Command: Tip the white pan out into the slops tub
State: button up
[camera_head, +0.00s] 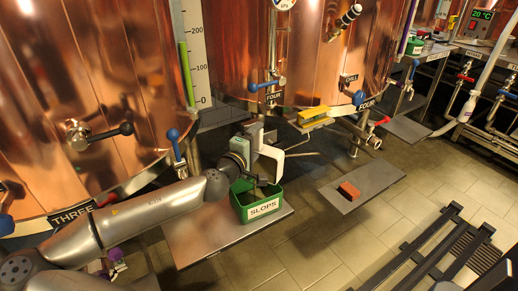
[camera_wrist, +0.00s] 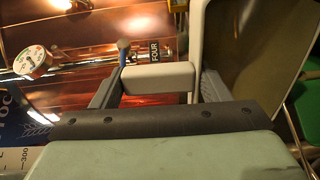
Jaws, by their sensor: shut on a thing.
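The white pan (camera_head: 271,166) is tipped steeply on its side just above the slops tub. In the wrist view, the white pan (camera_wrist: 196,45) stands at the upper right, with a brownish inner face showing. My gripper (camera_head: 258,146) is shut on its white handle (camera_wrist: 150,79), which lies between the two dark fingers. The slops tub (camera_head: 263,209) is a green open box with a white SLOPS label, below my gripper. Its green edge (camera_wrist: 304,112) shows at the right of the wrist view. I cannot tell what is left in the pan.
The tub stands on a grey shelf (camera_head: 212,232). A second grey shelf (camera_head: 366,183) at the right holds a red-orange block (camera_head: 348,190). A yellow object (camera_head: 313,114) sits on a ledge behind. Copper vessels (camera_head: 120,60) with valves close off the back. A dark rack (camera_head: 440,250) stands front right.

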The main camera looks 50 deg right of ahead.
jog(key=shift+s+a+f+h+b, duration=0.1)
jog(key=shift+a+f+h+b, duration=0.25)
jog(key=shift+a+h+b, duration=0.95)
jog(key=shift+s+a+f+h+b, duration=0.1)
jog(key=shift+a+f+h+b, duration=0.25)
jog(key=shift+b, duration=1.8)
jog(key=shift+s+a+f+t+h+b, duration=0.1)
jog(key=shift+a+t+h+b, duration=0.05)
jog(key=shift+a+h+b, duration=0.65)
jog(key=shift+s+a+f+t+h+b, duration=0.1)
jog(key=shift+a+f+t+h+b, duration=0.1)
jog(key=shift+a+h+b, duration=0.55)
jog(key=shift+s+a+f+t+h+b, duration=0.15)
jog(key=shift+a+h+b, duration=0.3)
jog(key=shift+b, duration=0.65)
jog(key=shift+r, duration=0.1)
jog(key=w+d+r+n+t+y+p, duration=0.1)
jog(key=r+t+p, duration=0.4)
jog(key=r+p, duration=0.7)
jog(key=w+r+n+t+y+p, duration=0.4)
jog(key=r+p, duration=0.8)
jog(key=p, duration=0.4)
jog(key=w+d+r+n+t+y+p, duration=0.1)
jog(key=r+t+p, duration=0.5)
jog(key=r+p, duration=0.6)
jog(key=w+n+y+p, duration=0.1)
jog(key=n+y+p, duration=0.1)
jog(key=shift+w+d+y, duration=0.3)
jog(key=shift+w+y, duration=0.05)
jog(key=shift+w, duration=0.05)
